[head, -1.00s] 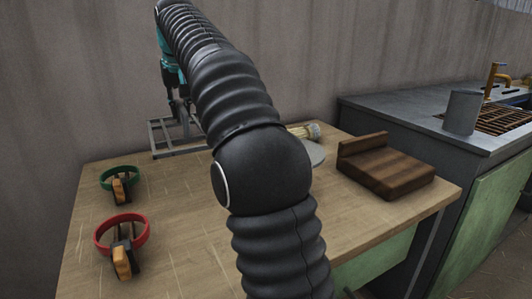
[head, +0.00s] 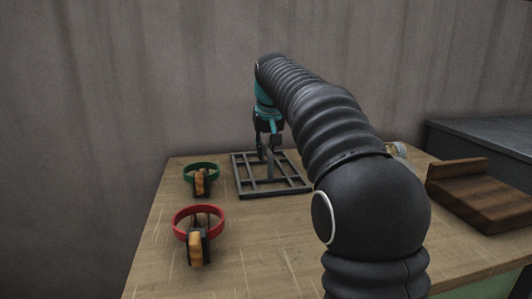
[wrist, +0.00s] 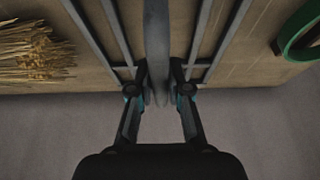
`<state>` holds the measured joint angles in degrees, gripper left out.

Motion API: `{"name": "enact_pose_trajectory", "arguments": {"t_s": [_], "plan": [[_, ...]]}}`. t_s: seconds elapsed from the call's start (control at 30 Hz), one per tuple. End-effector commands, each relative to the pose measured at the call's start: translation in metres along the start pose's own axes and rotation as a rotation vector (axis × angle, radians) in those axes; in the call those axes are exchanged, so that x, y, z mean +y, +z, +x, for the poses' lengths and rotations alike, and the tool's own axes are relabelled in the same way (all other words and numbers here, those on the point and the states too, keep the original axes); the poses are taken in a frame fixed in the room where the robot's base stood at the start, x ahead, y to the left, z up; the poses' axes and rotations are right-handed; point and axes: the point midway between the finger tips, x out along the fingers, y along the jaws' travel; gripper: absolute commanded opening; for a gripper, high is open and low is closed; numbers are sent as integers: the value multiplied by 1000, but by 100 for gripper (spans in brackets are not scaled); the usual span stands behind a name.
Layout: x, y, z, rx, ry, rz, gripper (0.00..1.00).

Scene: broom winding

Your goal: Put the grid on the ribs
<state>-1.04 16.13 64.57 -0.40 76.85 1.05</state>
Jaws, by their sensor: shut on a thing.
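The grid (head: 243,190) is a dark grey metal lattice with an upright piece in its middle, over the back of the wooden table. In the wrist view its bars (wrist: 112,25) run on both sides of the upright plate (wrist: 157,40). My gripper (head: 268,143) points down and is shut on this upright plate; the wrist view shows both fingers (wrist: 158,88) against it. I cannot tell whether the grid touches the table or hangs just above it. I cannot make out the ribs in the current views.
A green ring clamp (head: 201,168) and a red ring clamp (head: 197,213) stand left of the grid. A dark wooden block (head: 485,200) lies at right. Straw bristles (wrist: 35,50) lie beside the grid in the wrist view. A grey counter (head: 480,137) adjoins on the right.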

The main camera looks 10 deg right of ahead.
Motion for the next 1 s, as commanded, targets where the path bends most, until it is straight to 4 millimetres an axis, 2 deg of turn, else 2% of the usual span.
{"name": "enact_pose_trajectory", "arguments": {"t_s": [0.37,0.4,0.47,0.5,0.83,1.0], "plan": [[0,1,1,4,0,0,0],[0,1,2,1,0,0,25],[0,1,2,1,0,0,40],[0,1,2,1,0,0,42],[0,-1,-2,1,0,0,42],[0,-1,-23,4,0,0,42]]}}
